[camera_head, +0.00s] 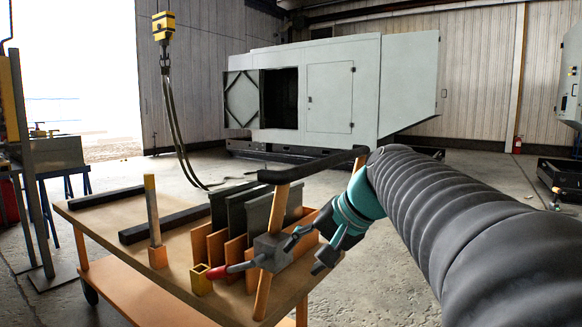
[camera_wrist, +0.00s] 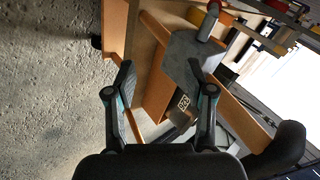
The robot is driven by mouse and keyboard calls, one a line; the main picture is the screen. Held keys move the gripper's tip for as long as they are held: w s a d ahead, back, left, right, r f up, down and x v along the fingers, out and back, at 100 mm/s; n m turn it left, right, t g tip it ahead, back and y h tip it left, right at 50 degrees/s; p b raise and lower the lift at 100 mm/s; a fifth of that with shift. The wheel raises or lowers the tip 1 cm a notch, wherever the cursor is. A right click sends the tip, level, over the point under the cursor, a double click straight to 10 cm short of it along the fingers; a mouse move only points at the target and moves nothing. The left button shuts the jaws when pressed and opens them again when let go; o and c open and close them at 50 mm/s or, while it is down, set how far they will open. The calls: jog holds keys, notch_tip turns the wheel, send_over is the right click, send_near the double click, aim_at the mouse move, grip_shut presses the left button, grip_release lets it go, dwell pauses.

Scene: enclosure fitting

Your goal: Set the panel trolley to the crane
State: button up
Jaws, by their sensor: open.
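The panel trolley (camera_head: 130,200) stands at the lower left in the head view, with a wooden top, orange frame and black push handle (camera_head: 312,165). Dark panels (camera_head: 262,212) stand upright in its orange rack. A grey block (camera_head: 272,252) with a red-tipped lever (camera_head: 222,271) sits by the handle post. The crane's yellow hook block (camera_head: 163,27) hangs at the upper left, with slings reaching towards the floor behind the trolley. My gripper (camera_head: 308,252) is open at the trolley's handle end, close to the grey block. In the wrist view, the open fingers (camera_wrist: 163,82) face the trolley's orange parts and a grey plate (camera_wrist: 190,58); contact is unclear.
A large grey enclosure (camera_head: 335,90) with an open bay stands at the back. Another grey unit (camera_head: 570,80) is at the right edge. A post (camera_head: 15,110) and a blue-legged bench (camera_head: 55,152) are at the left.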

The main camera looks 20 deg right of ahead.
jog(key=w+d+r+m+t+y+b, duration=0.2)
jog(key=w+d+r, duration=0.6)
jog(key=d, duration=0.2)
jog(key=m+t+y, duration=0.1)
jog(key=t+y, duration=0.2)
jog(key=t, duration=0.1)
send_near(340, 160)
jog(key=b+x, duration=0.2)
jog(key=x, duration=0.9)
jog(key=shift+w+f, duration=0.1)
jog(key=shift+w, duration=0.15)
jog(key=shift+c, duration=0.3)
grip_shut()
